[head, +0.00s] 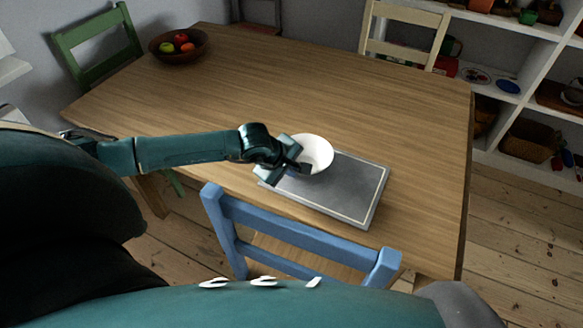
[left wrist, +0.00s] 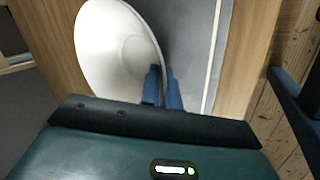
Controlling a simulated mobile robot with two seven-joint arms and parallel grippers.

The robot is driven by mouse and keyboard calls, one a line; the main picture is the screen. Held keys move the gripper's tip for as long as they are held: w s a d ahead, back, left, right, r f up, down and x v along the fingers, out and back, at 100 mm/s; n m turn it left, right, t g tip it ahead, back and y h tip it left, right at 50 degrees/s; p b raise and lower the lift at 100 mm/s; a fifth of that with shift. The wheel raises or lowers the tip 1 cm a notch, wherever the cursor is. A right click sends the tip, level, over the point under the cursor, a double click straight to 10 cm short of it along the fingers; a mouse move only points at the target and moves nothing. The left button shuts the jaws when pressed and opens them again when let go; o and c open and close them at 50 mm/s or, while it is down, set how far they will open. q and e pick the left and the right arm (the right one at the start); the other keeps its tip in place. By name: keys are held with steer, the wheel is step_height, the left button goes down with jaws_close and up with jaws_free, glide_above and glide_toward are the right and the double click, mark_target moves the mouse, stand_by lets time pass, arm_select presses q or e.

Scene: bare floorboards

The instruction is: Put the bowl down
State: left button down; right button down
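A white bowl (head: 318,150) is at my left gripper (head: 303,169), over the left part of a grey tray or mat (head: 345,189) with a pale border line. In the left wrist view the bowl (left wrist: 115,50) looks tilted, and its right rim passes between the two close-set fingers of the left gripper (left wrist: 162,75). The fingers look shut on the rim. The grey tray also shows in the left wrist view (left wrist: 198,45). I cannot tell whether the bowl touches the tray. My right gripper is in neither view.
The wooden table (head: 330,90) is mostly clear. A brown fruit bowl (head: 193,55) stands at its far left. A blue chair (head: 300,236) stands at the near edge, a green chair (head: 98,45) at the left, a cream chair (head: 403,40) behind. White shelves (head: 535,50) stand at the right.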

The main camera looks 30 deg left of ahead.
arm_select(q)
steer(key=c, duration=1.9)
jaws_free()
steer(key=shift+c, duration=0.2)
steer(key=shift+r, duration=0.1)
steer(key=v, duration=1.2)
